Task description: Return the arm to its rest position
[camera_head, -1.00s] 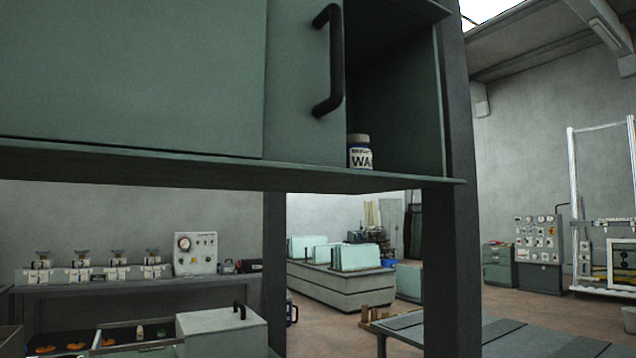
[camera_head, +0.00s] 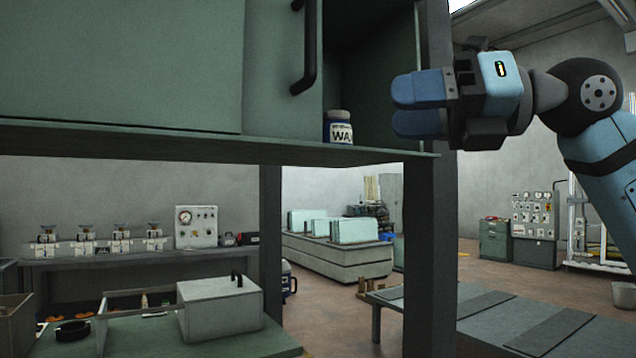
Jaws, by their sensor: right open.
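My right gripper (camera_head: 420,104) is in the upper right of the head view, its arm coming in from the right edge. Its blue fingers point left, in front of the cabinet's right post. The gripper is open and holds nothing that I can see. A small jar labelled "WA" (camera_head: 338,128) stands upright on the cabinet shelf, to the left of the fingers and apart from them in the picture. My left gripper is not in view.
The green cabinet (camera_head: 120,65) has a sliding door with a black handle (camera_head: 308,50); its right part is open. The shelf edge (camera_head: 200,146) and dark post (camera_head: 431,240) are close to the right arm. A grey box (camera_head: 222,310) stands on the bench below.

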